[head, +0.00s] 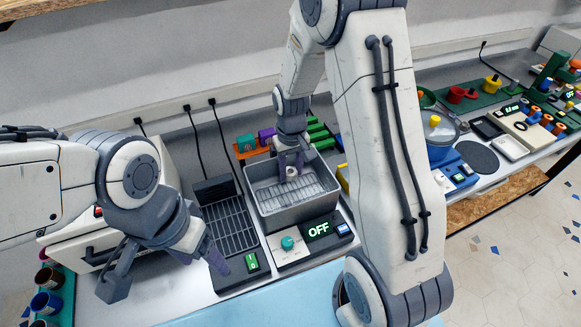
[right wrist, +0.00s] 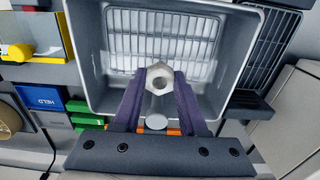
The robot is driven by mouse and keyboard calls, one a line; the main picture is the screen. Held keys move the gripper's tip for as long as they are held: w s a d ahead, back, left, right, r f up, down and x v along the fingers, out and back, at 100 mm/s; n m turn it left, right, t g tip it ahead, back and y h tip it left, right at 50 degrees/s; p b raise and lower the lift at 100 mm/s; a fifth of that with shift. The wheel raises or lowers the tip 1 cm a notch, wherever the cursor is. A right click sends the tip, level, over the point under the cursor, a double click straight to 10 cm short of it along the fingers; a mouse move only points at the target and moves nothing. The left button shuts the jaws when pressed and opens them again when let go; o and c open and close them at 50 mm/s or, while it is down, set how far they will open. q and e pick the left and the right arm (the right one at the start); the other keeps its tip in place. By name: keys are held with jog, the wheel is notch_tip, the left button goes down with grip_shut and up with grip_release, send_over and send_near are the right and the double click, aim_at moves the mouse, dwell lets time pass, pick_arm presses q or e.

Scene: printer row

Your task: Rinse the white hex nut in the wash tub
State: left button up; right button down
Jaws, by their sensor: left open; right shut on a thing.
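The white hex nut (right wrist: 159,79) is held between the purple fingertips of my right gripper (right wrist: 158,88), over the wash tub. In the head view the nut (head: 292,173) shows small and pale below my right gripper (head: 291,163). The wash tub (head: 264,217) is a grey open box with a wire rack (right wrist: 185,50) on its floor. I cannot tell whether the nut touches the rack. The tub's front unit has a teal knob (head: 287,243) and a display (head: 319,230) reading OFF. My left gripper (head: 165,275) is open and empty at the front left.
A slotted drying rack (head: 230,225) with a green switch stands left of the tub. A blue machine (head: 440,150) and a dark round pad (head: 477,157) are to the right. My right arm hides part of the bench.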

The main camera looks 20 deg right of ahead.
aim_at(291, 172)
jog(key=shift+f+b, duration=3.05)
jog(key=shift+f, duration=0.9)
jog(key=shift+r, duration=0.15)
notch_tip(291, 172, up, 12)
jog(key=p, duration=1)
jog(key=shift+f, duration=0.25)
dwell(0.4)
notch_tip(291, 172, up, 4)
jog(key=p, duration=0.3)
jog(key=shift+r+p, duration=0.1)
jog(key=shift+p, duration=0.2)
